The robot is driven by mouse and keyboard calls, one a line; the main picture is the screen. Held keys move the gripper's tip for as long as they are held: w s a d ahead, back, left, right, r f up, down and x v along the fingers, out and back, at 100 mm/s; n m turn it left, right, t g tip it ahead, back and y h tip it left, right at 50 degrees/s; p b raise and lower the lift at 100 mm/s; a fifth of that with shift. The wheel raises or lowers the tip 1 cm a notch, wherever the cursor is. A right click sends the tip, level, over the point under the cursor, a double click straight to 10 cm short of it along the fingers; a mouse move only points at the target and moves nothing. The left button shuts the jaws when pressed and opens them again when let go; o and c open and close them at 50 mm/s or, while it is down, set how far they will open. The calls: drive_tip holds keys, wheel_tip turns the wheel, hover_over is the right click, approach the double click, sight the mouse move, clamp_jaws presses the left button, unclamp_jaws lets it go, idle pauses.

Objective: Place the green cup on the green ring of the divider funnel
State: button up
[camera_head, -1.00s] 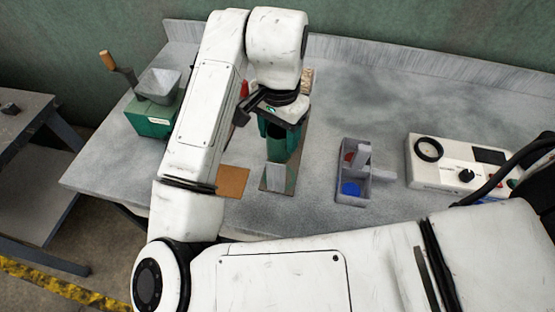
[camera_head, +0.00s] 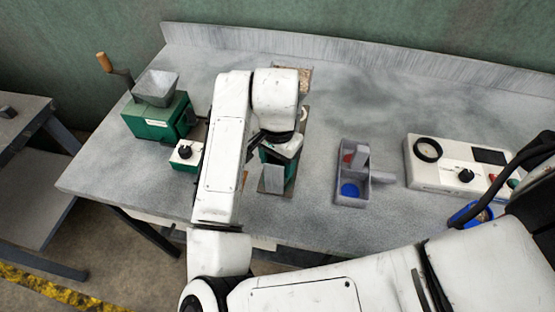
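My gripper (camera_head: 282,146) is in the middle of the bench, pointing down and largely hidden by my white wrist. A dark finger shows at its left side. A green body (camera_head: 267,156) shows directly beneath it, with a pale grey panel at its front. I cannot tell whether this green is the cup, the divider funnel or both, nor whether the fingers grip it. The green ring is not clearly visible.
A green mill (camera_head: 160,118) with grey hopper and crank stands left, beside a small green box (camera_head: 187,153) with a black knob. Right are a grey tray (camera_head: 352,198) with red and blue inside and a white meter (camera_head: 455,165).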

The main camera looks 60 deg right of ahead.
drive_tip(key=shift+f, duration=0.15)
drive_tip(key=o, duration=1)
drive_tip(key=shift+o, duration=0.2)
wheel_tip(320, 180, up, 12)
drive_tip(key=p, duration=0.1)
drive_tip(key=shift+r, duration=0.2)
